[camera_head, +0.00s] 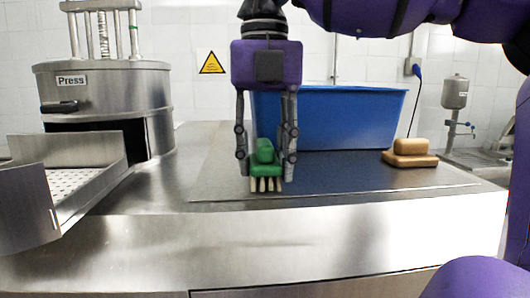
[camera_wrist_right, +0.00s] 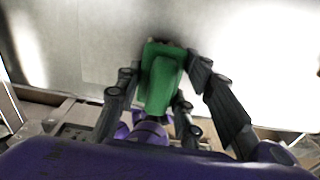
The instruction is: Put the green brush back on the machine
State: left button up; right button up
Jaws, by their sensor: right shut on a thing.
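The green brush (camera_head: 265,152) has a green handle and block with pale bristles pointing down. My right gripper (camera_head: 266,170) is shut on it, with a finger on each side. In the head view the brush shows in front of the blue basket, over the steel counter; I cannot tell whether the bristles touch the surface. In the right wrist view the brush (camera_wrist_right: 162,80) lies between the fingers of the right gripper (camera_wrist_right: 165,85). The machine is a steel cylinder labelled Press (camera_head: 100,85) at the left. My left gripper is not in view.
A blue basket (camera_head: 350,115) stands behind the gripper on a dark mat (camera_head: 340,177). A tan brush (camera_head: 410,153) lies on the mat at the right. A steel tray with a perforated bottom (camera_head: 35,215) is at the left. The counter front (camera_head: 300,235) is clear.

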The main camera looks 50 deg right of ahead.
aim_at(264, 141)
jog(key=o, duration=1.2)
jog(key=shift+f, duration=0.1)
notch_tip(264, 141, up, 12)
jog(key=shift+r, duration=0.15)
